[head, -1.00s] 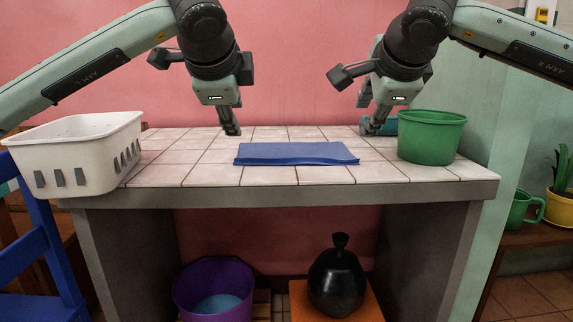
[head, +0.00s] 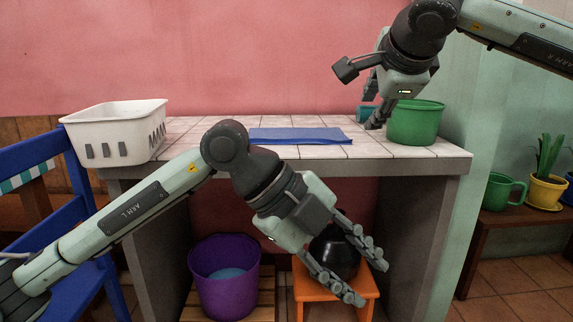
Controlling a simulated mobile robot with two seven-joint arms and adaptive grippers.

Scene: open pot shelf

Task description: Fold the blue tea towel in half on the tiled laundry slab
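The blue tea towel (head: 300,135) lies flat as a neat rectangle near the middle of the tiled slab (head: 205,126). The number of layers in it is hard to tell from this low angle. My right gripper (head: 374,122) points down over the slab, right of the towel and beside the green pot. Its fingers overlap in this view, so its opening is unclear.
A white basket (head: 115,143) stands at the slab's left end, a green pot (head: 415,123) at the right. A teal item (head: 365,113) is partly hidden behind my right gripper. Below are a purple bucket (head: 222,293), an orange stool (head: 305,290) and a dark vase (head: 335,252).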

